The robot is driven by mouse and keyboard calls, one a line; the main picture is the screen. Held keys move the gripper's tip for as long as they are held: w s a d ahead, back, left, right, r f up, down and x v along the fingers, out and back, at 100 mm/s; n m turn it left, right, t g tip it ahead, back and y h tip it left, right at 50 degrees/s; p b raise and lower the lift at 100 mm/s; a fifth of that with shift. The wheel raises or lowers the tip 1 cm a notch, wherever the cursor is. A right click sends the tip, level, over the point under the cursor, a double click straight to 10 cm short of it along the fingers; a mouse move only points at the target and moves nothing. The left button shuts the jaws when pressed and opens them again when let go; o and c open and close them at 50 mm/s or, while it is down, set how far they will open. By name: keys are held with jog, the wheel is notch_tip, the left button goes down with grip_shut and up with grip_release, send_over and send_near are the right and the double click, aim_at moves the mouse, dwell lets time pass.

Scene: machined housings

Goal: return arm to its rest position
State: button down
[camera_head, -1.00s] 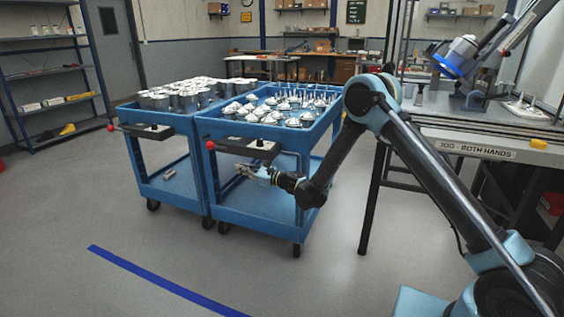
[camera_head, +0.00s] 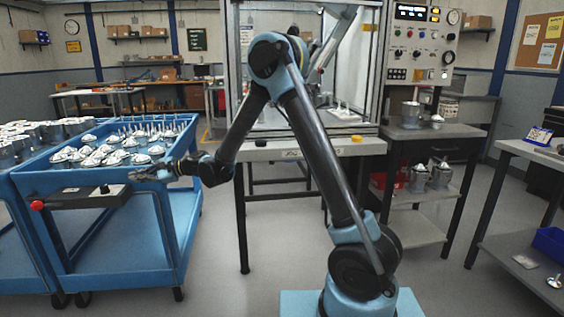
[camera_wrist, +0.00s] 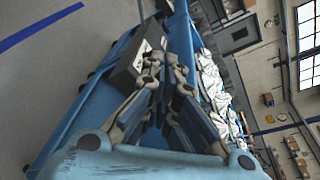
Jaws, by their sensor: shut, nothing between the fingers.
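My gripper (camera_head: 150,174) is at the end of my bent arm, reaching to the left beside the near right corner of the blue cart (camera_head: 184,226). In the wrist view my gripper (camera_wrist: 163,70) shows its fingers drawn together with nothing between them. The blue cart (camera_wrist: 75,120) lies just behind and around the fingers in that view. Whether the gripper touches the cart cannot be told.
Silver housings (camera_head: 118,150) stand on the cart's top. A second cart with grey parts (camera_head: 35,134) is at the far left. The machine enclosure's table (camera_head: 310,150) stands behind my arm. A shelf table (camera_head: 428,133) is at the right. The floor between is clear.

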jog(key=w+d+r+n+t+h, duration=0.1)
jog(key=w+d+r+n+h, duration=0.1)
jog(key=d, duration=0.7)
jog(key=w+d+r+n+t+h, duration=0.1)
jog(key=w+d+r, duration=0.15)
jog(key=d, duration=0.55)
jog(key=s+d+n+t+h, duration=0.1)
jog(key=s+d+h, duration=0.1)
jog(key=d, duration=0.8)
jog(key=s+d+n+t+h, duration=0.1)
jog(key=s+d+h, duration=0.1)
jog(key=d, duration=0.9)
jog(key=s+d+f+n+h, duration=0.1)
jog(key=s+d+f+h, duration=0.2)
jog(key=s+d, duration=0.4)
jog(key=s+d+f+n+h, duration=0.1)
jog(key=s+d+f+h, duration=0.2)
jog(key=d, duration=1.3)
jog(key=s+d+f+n+h, duration=0.1)
jog(key=s+d+f+h, duration=0.2)
jog(key=s+d+f, duration=0.3)
jog(key=s+d, duration=0.5)
jog(key=shift+s+d+f+g, duration=0.25)
jog(key=shift+d+g, duration=0.05)
jog(key=shift+d, duration=0.05)
